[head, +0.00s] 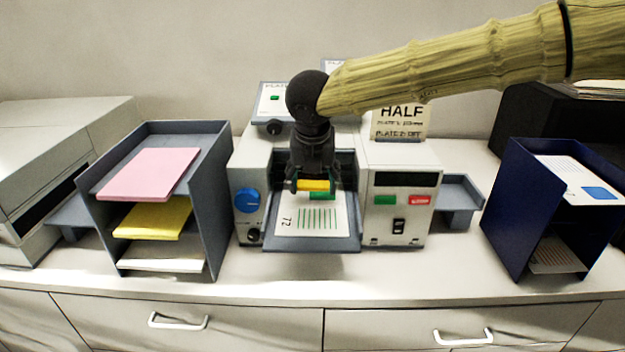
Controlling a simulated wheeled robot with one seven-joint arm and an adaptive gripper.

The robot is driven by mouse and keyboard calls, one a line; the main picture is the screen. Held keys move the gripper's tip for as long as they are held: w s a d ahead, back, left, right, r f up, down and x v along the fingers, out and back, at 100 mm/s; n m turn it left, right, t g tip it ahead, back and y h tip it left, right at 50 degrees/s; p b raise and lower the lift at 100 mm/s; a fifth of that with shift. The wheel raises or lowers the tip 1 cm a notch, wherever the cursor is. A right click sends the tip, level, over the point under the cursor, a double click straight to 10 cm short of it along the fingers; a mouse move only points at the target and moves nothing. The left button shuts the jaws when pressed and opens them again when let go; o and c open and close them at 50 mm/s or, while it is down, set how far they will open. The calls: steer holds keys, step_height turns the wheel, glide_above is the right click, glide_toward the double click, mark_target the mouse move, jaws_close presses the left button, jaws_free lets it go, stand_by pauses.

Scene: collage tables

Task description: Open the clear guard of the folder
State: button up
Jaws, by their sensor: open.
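The folder (401,180) is a light grey machine in the middle of the counter. It has a blue knob (247,200) on the left and green and red buttons on the right. A printed sheet (312,222) lies on its front tray (313,247). My gripper (313,187) points down in front of the folder's middle opening, with its fingers apart. A yellow bar (314,185) shows between or just behind the fingertips; I cannot tell whether they touch it. The clear guard cannot be made out, and my gripper hides part of the opening.
A grey shelf rack (217,200) with pink, yellow and white paper stands left. A dark blue rack (507,210) with printed sheets stands right. A sign reading HALF (401,122) is behind the folder. My arm crosses above the right side.

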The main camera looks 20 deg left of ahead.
steer(key=shift+s+f, duration=0.15)
steer(key=shift+f, duration=0.05)
jaws_close()
steer(key=shift+r, duration=0.1)
